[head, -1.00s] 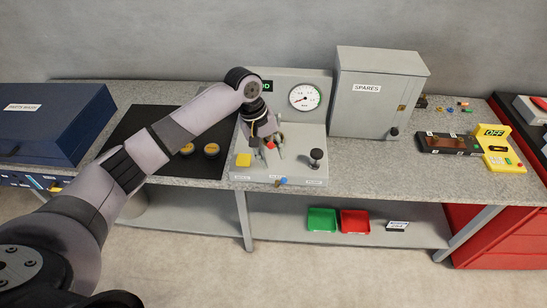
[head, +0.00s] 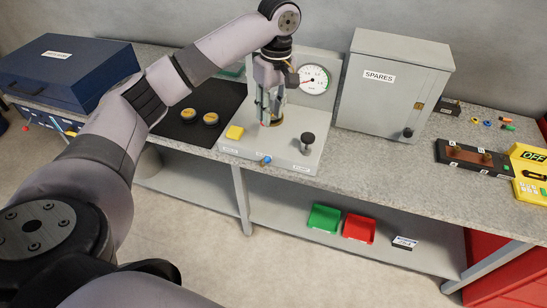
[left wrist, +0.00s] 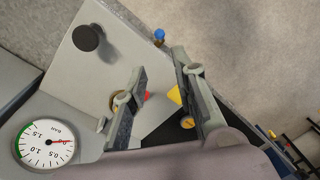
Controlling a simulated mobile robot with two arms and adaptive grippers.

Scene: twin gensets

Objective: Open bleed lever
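The light grey control panel (head: 300,140) stands on the bench with a round gauge (head: 313,79), a yellow block (head: 234,132), a black knob (head: 307,138) and a small blue handle (head: 265,160) at its front edge. The blue handle also shows in the left wrist view (left wrist: 159,36). Labels are too small to read, so I cannot tell which part is the bleed lever. My left gripper (head: 270,121) points down over the panel. In the left wrist view its fingers (left wrist: 162,100) are apart, and a red part (left wrist: 147,95) shows partly hidden behind one finger. My right gripper is not in view.
The grey SPARES cabinet (head: 390,90) stands right of the panel. A black mat (head: 185,128) with two round yellow-topped pieces lies left, near a blue case (head: 65,70). Green (head: 323,218) and red (head: 358,227) trays sit on the lower shelf.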

